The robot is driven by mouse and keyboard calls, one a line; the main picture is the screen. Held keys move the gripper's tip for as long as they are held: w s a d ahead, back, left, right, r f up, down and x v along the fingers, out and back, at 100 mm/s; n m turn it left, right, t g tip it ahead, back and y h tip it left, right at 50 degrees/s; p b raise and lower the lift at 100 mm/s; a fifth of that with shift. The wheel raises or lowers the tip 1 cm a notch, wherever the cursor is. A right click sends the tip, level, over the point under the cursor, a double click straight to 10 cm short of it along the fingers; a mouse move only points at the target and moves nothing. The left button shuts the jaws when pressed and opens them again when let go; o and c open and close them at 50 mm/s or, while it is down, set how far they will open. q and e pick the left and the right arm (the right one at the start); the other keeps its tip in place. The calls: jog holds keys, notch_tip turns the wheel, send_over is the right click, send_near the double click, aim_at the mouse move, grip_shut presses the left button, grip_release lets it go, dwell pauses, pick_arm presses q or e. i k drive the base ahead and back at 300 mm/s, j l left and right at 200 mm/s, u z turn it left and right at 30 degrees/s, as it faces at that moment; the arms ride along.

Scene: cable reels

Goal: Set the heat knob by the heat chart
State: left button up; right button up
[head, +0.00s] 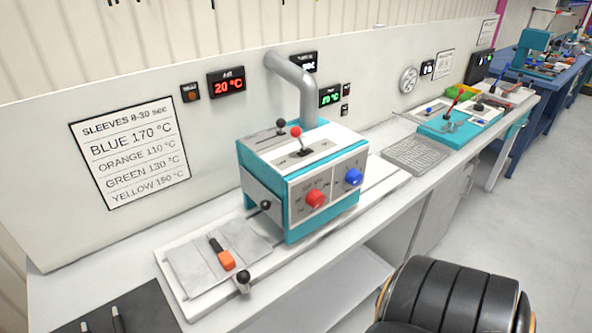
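The heat chart (130,150) hangs on the back panel at left, headed "SLEEVES 8-30 sec": blue 170 °C, orange 110, green 130, yellow 150. A teal and white heater box (270,205) stands on the bench. Its front has a red knob (316,198) and a blue knob (354,177); their scale marks are too small to read surely. A red-digit display (226,84) reads 20 °C. A green-digit display (330,95) is partly hidden by the grey pipe. An orange piece (226,260) with a dark stem lies on the plate before the box. Neither gripper is in view.
A black ribbed chair-like thing (445,295) is at the lower right. A dark mat (130,312) with two pen-like tools lies at lower left. A grey grid plate (416,154) lies right of the box.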

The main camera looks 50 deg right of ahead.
aim_at(316, 199)
jog(key=z, duration=1.9)
